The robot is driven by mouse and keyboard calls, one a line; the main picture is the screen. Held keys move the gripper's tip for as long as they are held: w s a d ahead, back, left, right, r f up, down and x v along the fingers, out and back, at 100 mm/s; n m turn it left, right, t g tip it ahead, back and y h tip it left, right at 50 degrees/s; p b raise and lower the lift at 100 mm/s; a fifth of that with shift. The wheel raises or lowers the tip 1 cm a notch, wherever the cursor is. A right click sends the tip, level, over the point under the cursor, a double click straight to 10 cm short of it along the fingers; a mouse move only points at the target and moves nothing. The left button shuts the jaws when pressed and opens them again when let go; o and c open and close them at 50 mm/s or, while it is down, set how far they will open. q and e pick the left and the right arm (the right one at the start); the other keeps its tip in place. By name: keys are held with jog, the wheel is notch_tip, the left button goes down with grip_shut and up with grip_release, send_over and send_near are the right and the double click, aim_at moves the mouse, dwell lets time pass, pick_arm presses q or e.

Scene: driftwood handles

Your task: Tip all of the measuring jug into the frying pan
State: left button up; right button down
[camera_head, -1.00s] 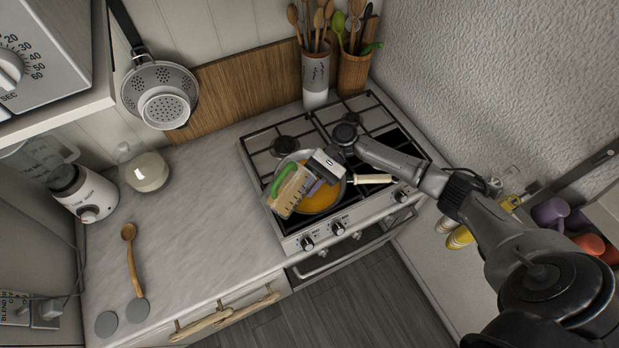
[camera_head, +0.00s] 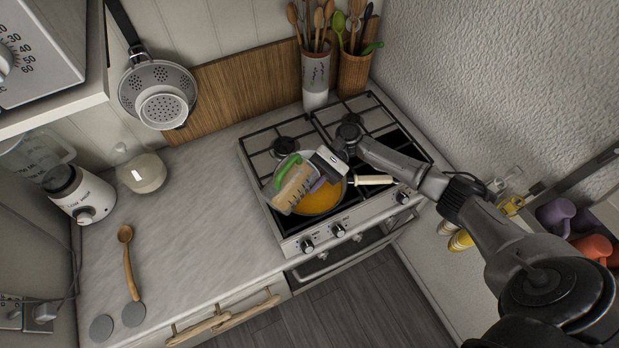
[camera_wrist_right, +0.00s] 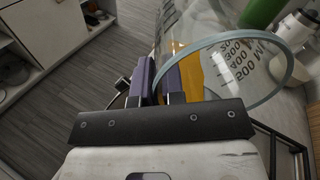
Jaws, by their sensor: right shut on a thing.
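The measuring jug (camera_head: 293,189) is clear, with dark scale marks and a green handle (camera_head: 287,167). It is tilted over the frying pan (camera_head: 305,157) on the stove. My right gripper (camera_head: 317,184) is shut on the jug's side. In the right wrist view the gripper's purple pads (camera_wrist_right: 157,80) are at the jug's rim, and the jug's clear wall (camera_wrist_right: 228,60) shows its scale. Orange liquid (camera_head: 320,199) lies in the pan; orange also shows through the jug, and I cannot tell how much is inside it. My left gripper is out of view.
The pan's pale handle (camera_head: 371,180) points right. Utensil pots (camera_head: 315,75) stand behind the stove. The counter's middle is clear.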

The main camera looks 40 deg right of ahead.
jog(key=shift+d+r+y, duration=0.1)
jog(key=shift+d+y, duration=0.1)
jog(key=shift+y, duration=0.4)
jog(key=shift+w+d+y+b, duration=0.1)
jog(key=shift+d+y+b, duration=0.1)
jog(key=shift+y+b, duration=0.3)
